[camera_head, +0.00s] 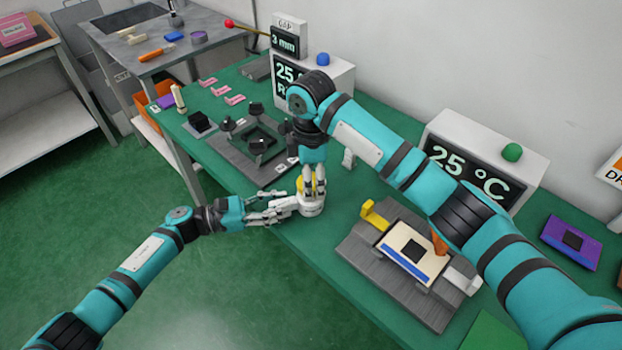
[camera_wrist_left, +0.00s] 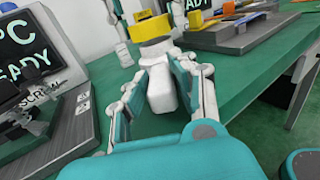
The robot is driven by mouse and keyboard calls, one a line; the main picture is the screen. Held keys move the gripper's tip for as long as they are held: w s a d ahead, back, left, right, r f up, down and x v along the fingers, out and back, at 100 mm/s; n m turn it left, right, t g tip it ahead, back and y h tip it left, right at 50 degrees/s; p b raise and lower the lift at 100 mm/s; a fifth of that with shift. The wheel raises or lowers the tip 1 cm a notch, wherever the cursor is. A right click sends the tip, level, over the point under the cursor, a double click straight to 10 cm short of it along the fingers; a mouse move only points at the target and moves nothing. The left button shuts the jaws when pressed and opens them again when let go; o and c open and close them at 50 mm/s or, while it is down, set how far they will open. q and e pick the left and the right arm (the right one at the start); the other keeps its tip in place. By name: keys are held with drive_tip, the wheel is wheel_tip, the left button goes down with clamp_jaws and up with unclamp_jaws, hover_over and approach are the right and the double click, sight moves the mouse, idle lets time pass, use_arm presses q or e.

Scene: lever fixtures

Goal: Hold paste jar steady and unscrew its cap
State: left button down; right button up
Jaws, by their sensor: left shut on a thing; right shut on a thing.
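The white paste jar (camera_head: 313,209) stands at the near edge of the green table, with its yellow cap (camera_head: 300,184) on top. In the left wrist view the yellow cap (camera_wrist_left: 150,28) sits above the white body. My left gripper (camera_head: 283,208) comes in from the left, shut on a white block-like part (camera_wrist_left: 162,92) that juts from the jar toward it. My right gripper (camera_head: 314,186) points down from above, shut on the cap, with fingers on either side. The right fingers partly hide the cap in the head view.
A grey fixture with a black frame (camera_head: 257,143) lies behind and left of the jar. A grey fixture with a cream board (camera_head: 412,252) lies to the right. Display boxes (camera_head: 487,150) stand along the wall. The floor in front of the table is clear.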

drive_tip(key=shift+r, duration=0.1)
drive_tip(key=shift+r, duration=1.4)
use_arm(q)
drive_tip(key=c, duration=1)
unclamp_jaws()
drive_tip(key=shift+a, duration=0.1)
